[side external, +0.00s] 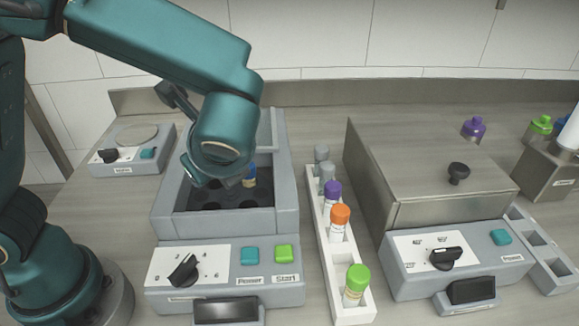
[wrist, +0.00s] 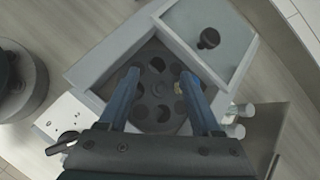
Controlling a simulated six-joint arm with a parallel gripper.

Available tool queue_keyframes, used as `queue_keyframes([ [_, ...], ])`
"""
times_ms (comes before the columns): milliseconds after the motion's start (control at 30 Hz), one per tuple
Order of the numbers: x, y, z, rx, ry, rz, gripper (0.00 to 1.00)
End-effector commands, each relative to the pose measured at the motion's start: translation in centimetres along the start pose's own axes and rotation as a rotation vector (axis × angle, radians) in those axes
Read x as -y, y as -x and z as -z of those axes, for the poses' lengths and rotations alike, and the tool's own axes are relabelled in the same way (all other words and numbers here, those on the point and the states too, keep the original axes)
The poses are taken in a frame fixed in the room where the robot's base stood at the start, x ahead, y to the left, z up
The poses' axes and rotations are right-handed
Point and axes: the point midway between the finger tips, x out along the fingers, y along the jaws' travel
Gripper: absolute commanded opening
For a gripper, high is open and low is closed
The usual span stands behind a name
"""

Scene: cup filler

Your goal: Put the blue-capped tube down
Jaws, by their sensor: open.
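The blue-capped tube (side external: 249,177) stands in the rotor of the open grey centrifuge (side external: 283,190), just right of my wrist in the side view. My wrist hides part of the rotor there and most of my gripper. In the wrist view my gripper (wrist: 160,74) is open, its two blue fingers spread over the round dark rotor (wrist: 156,112) with its holes. Nothing is held between the fingers.
A white rack (side external: 367,312) right of the centrifuge holds tubes with grey, purple, orange and green caps. A metal box (side external: 415,175) with a black knob stands further right. A small device (side external: 133,150) with a round plate sits at the back left. The centrifuge lid (wrist: 180,22) is raised.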

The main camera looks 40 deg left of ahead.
Motion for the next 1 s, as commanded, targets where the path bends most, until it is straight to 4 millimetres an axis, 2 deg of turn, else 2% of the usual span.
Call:
queue_keyframes([
  [33,-1.0,0.1,-1.0,-0.056,0.119,-0.038,0.65],
  [100,-2.2,0.3,-1.7,-0.123,0.264,-0.085,0.65],
  [400,-6.2,2.0,-2.9,-0.367,0.866,-0.247,0.65],
  [533,-7.4,3.1,-3.0,-0.481,1.181,-0.314,0.65],
  [700,-8.0,4.3,-2.9,-0.61,1.542,-0.379,0.65],
  [800,-8.0,4.7,-2.8,-0.658,1.668,-0.4,0.65],
  [833,-8.0,4.8,-2.8,-0.668,1.695,-0.405,0.61],
  [867,-8.0,4.9,-2.8,-0.676,1.714,-0.407,0.52],
  [1000,-8.0,5.0,-2.7,-0.69,1.749,-0.415,0.52],
])
